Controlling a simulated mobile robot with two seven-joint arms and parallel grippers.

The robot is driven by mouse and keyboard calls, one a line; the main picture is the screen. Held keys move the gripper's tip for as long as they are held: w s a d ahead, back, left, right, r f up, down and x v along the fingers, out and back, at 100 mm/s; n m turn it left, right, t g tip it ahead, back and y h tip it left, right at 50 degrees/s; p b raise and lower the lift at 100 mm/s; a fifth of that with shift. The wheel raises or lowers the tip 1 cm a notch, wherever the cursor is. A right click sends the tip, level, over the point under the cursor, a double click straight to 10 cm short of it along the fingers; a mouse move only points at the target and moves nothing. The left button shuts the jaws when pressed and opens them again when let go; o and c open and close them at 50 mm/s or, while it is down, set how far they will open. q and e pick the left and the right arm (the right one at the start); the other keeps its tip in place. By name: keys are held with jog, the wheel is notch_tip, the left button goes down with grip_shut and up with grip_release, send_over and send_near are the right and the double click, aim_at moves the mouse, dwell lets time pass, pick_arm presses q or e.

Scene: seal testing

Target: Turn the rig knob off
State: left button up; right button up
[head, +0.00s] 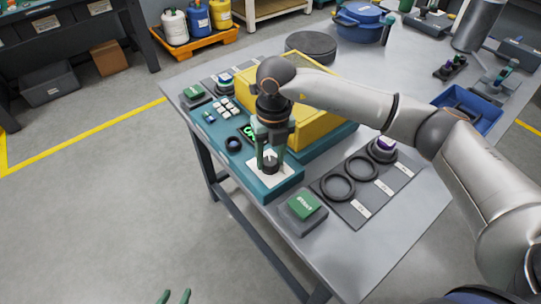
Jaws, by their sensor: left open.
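The teal rig (290,183) with a yellow housing (318,124) stands on the grey table. A dark round knob (270,168) sits on a white plate at its front corner. My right gripper (269,157) points down over it, with a green finger on either side. I cannot tell whether the fingers touch it. A dark blue round control (233,144) sits to the left, beside a small display with green characters (248,133), partly hidden by my gripper. My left gripper (175,297) is open and empty at the bottom edge, over the floor, away from the table.
A mat with black rings (338,187) lies right of the rig. A box with a green top (303,206) stands at the table's front edge. White buttons (228,107) are on the rig's left. A blue tray (470,108) is behind my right arm.

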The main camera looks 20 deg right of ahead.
aim_at(273, 160)
jog(key=o, duration=0.4)
jog(key=r, duration=1.2)
jog(key=shift+d+r, duration=0.25)
jog(key=shift+d, duration=0.05)
